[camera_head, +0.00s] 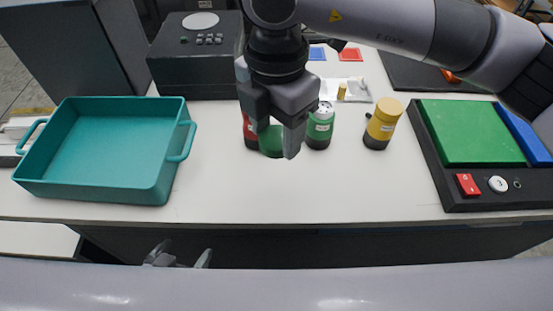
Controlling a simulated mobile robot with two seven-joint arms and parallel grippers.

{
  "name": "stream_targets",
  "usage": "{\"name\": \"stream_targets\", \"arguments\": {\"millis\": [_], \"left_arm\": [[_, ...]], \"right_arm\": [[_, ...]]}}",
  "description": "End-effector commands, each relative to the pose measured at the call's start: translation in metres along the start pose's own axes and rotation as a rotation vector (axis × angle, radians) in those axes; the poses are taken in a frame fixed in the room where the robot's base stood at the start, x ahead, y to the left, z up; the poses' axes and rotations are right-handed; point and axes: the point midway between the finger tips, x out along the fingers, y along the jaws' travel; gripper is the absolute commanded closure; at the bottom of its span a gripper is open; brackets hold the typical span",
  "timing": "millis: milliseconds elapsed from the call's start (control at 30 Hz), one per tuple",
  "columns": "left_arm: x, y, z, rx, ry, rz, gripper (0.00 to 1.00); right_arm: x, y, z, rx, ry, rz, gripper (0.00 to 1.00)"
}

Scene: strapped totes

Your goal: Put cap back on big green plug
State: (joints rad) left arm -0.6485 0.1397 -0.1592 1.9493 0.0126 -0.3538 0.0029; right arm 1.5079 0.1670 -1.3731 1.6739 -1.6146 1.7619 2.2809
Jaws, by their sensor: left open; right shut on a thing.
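The green plug (320,128) stands upright on the table, with a dark base, a pale label and an uncovered white top with dark marks. My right gripper (276,142) reaches down from above, just left of the plug, and is shut on a green piece, which looks like the cap (270,146). The fingers hide part of it, and I cannot tell whether it touches the table. My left gripper (180,258) is open and empty at the bottom, in front of the table edge, its lower part hidden by a pale bar.
A yellow plug (384,124) stands to the right; a red one (249,132) is partly hidden behind my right gripper. A teal tote (100,186) is at left, a dark box (196,76) behind, a green-and-blue panel (470,132) at right. The front middle table is clear.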

Motion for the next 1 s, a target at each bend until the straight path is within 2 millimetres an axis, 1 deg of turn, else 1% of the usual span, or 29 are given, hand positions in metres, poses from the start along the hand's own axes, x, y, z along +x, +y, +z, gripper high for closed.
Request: {"name": "stream_targets", "arguments": {"millis": [33,100,200,333,500,767,800,900,1000], "left_arm": [[0.001,0.000,0.002,0.000,0.000,0.000,0.06],[0.002,0.000,0.003,0.000,0.000,0.000,0.06],[0.002,0.000,0.003,0.000,0.000,0.000,0.06],[0.003,0.000,0.004,0.000,0.000,0.000,0.06],[0.003,0.000,0.004,0.000,0.000,0.000,0.06],[0.003,0.000,0.004,0.000,0.000,0.000,0.06],[0.003,0.000,0.004,0.000,0.000,0.000,0.16],[0.003,0.000,0.004,0.000,0.000,0.000,0.16],[0.003,0.000,0.004,0.000,0.000,0.000,0.16]], "right_arm": [[-0.012,0.001,0.000,0.001,-0.003,0.004,0.73],[-0.026,0.001,0.000,0.001,-0.003,0.002,0.73],[-0.042,0.001,0.000,0.002,-0.002,0.001,0.73],[-0.054,0.000,0.000,0.001,-0.001,0.000,0.73],[-0.059,0.000,0.000,0.000,0.000,-0.001,0.73],[-0.059,0.000,0.000,0.000,0.000,-0.001,0.73],[-0.059,0.000,0.000,0.000,0.000,-0.001,0.73],[-0.058,0.000,0.001,-0.018,0.000,-0.001,0.73],[-0.057,-0.002,0.006,-0.086,0.001,0.000,0.73]]}}
